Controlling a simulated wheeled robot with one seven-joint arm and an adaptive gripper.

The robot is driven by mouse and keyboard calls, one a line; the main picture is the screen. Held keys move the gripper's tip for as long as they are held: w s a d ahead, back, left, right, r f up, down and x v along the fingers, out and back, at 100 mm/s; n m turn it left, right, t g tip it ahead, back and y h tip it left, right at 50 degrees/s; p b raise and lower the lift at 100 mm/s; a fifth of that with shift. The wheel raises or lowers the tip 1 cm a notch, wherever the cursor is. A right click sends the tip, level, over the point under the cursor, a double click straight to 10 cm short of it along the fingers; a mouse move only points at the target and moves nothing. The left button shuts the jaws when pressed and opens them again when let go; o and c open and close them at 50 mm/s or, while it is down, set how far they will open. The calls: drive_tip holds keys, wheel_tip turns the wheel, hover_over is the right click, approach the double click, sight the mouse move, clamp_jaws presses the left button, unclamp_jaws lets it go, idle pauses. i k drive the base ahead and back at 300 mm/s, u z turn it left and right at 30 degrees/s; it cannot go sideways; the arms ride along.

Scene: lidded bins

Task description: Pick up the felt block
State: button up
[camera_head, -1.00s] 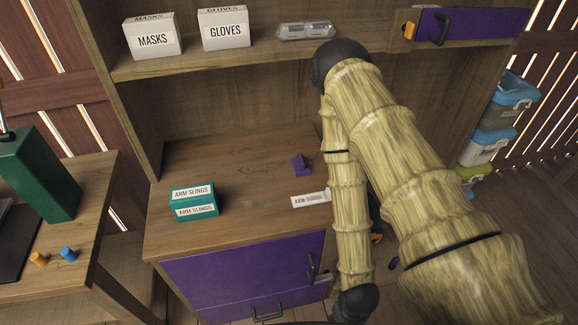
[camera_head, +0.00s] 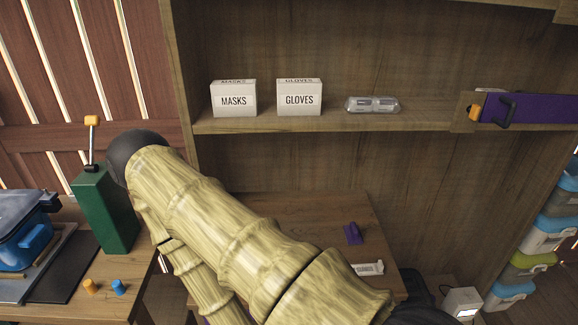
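I cannot make out for sure which thing is the felt block. A small purple piece (camera_head: 353,233) with a raised part lies on the wooden cabinet top (camera_head: 300,207), behind a flat white labelled item (camera_head: 368,268). My bamboo-textured arm crosses the lower middle of the view and hides the left part of the cabinet top. My gripper is not seen, so its distance to the purple piece does not show.
A shelf holds a masks box (camera_head: 233,100), a gloves box (camera_head: 299,99) and a clear case (camera_head: 372,105). A green block with a lever (camera_head: 106,212) and a blue bin (camera_head: 22,232) stand on the left table. Stacked lidded bins (camera_head: 546,234) are at right.

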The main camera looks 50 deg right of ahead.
sight(352, 233)
drive_tip(key=u, duration=0.4)
drive_tip(key=k, duration=1.15)
drive_tip(key=z, duration=1.55)
drive_tip(key=i, duration=0.25)
drive_tip(key=u, duration=0.05)
